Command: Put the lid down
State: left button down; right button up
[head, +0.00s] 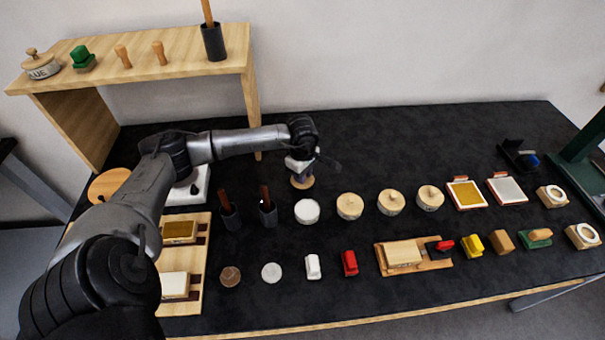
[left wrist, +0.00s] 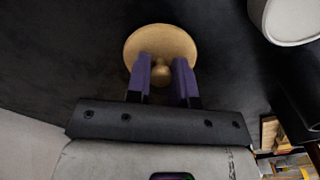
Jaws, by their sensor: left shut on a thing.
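The lid (head: 303,183) is a round pale wooden disc with a small knob. My left gripper (head: 300,168) is shut on that knob, just behind the open white pot (head: 307,212) in the head view. In the left wrist view the lid (left wrist: 160,38) lies across the tips of my left gripper's purple fingers (left wrist: 163,78), with the knob between them. The dark tabletop (head: 400,150) is behind it; I cannot tell whether the lid touches it. The white pot's rim also shows at the upper right of the wrist view (left wrist: 290,20). My right gripper is not in view.
Several lidded pots (head: 349,207) stand in a row right of the open pot. Two dark cups with brushes (head: 230,215) stand left of it. A wooden shelf (head: 170,75) rises at the back left. The table behind the pots is clear.

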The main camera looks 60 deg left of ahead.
pick_arm(q)
jog(key=shift+f, duration=0.2)
jog(key=c, duration=1)
grip_release()
jog(key=shift+r, duration=0.1)
jog(key=shift+r, duration=0.2)
notch_tip(320, 180, up, 12)
jog(key=p, duration=0.1)
